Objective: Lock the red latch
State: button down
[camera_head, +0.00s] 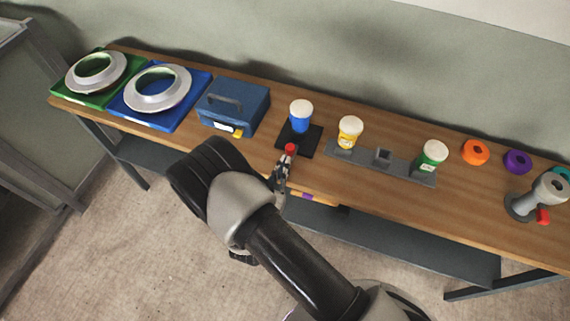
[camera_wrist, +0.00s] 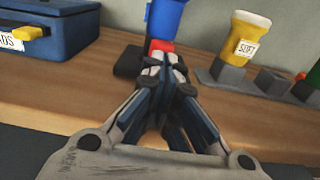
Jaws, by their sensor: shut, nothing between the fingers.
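A red piece (camera_head: 291,149) shows right at the tip of my gripper (camera_head: 284,163), by the front of the black base under the blue container (camera_head: 301,121). In the wrist view the red piece (camera_wrist: 160,46) lies just beyond my shut, empty fingertips (camera_wrist: 165,66), which hide its lower part. I cannot tell if they touch it. The blue container (camera_wrist: 165,18) stands upright behind it, cut by the top edge. A second red piece (camera_head: 543,216) is on the grey device (camera_head: 522,206) at the far right. I cannot tell which red piece is the latch.
A blue case (camera_head: 257,103) with a yellow latch (camera_head: 238,133) stands left of the blue container. A grey rack (camera_head: 361,164) with yellow and green containers is on the right. Ring moulds on green and blue trays fill the left end of the wooden bench (camera_head: 400,197).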

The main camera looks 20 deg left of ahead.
aim_at(292, 148)
jog(key=shift+w, duration=0.55)
jog(key=shift+w+d+b, duration=0.15)
jog(key=shift+w+b, duration=0.2)
jog(key=shift+w, duration=0.95)
jog(key=shift+s, duration=0.15)
